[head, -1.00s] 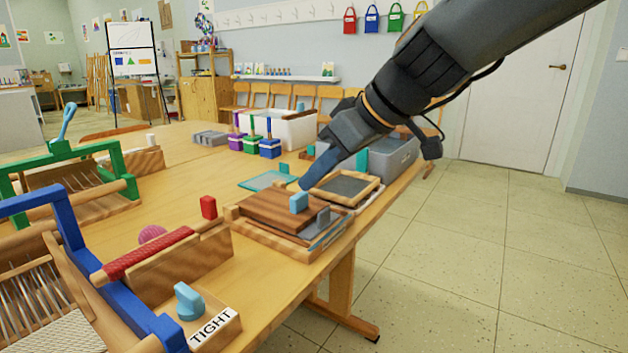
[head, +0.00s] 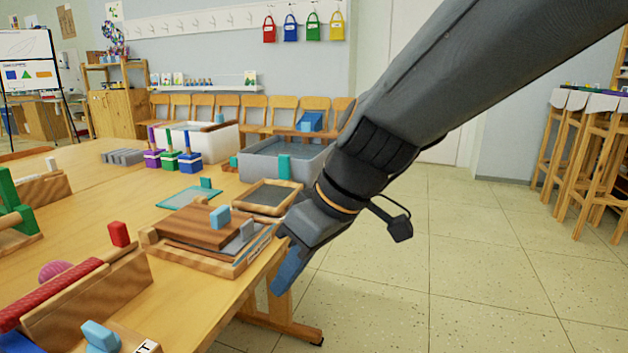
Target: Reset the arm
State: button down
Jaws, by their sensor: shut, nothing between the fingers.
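My gripper (head: 284,275) is in the head view, at the end of my arm that comes in from the upper right. It is shut and empty, pointing down. It hangs just off the right edge of the wooden table (head: 215,303), over the floor side. The wooden tray with a brown board and a light blue knob (head: 220,217) is close to its left. I see a gap between my gripper and the tray, though the exact distance is hard to tell.
A framed grey screen (head: 268,196), a grey bin (head: 270,163) and a white bin (head: 205,141) stand behind. A red roller (head: 50,293) is at the near left. Tall stools (head: 590,150) stand at the right. The tiled floor (head: 470,270) between is clear.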

jog(key=s+d+f+m+g+h, duration=0.1)
jog(key=s+d+f+m+h, duration=0.1)
jog(key=s+f, duration=0.35)
jog(key=s+d+f+m+h, duration=0.2)
jog(key=s+f+h, duration=0.15)
jog(key=f, duration=0.35)
jog(key=d+r+m+p, duration=0.3)
jog(key=d+r+p, duration=0.7)
jog(key=r+p, duration=0.3)
jog(key=d+r+m+p, duration=0.4)
jog(key=d+r+p, duration=0.6)
jog(key=r+p, duration=0.3)
jog(key=shift+s+d+m+p, duration=0.3)
jog(key=shift+p, duration=0.5)
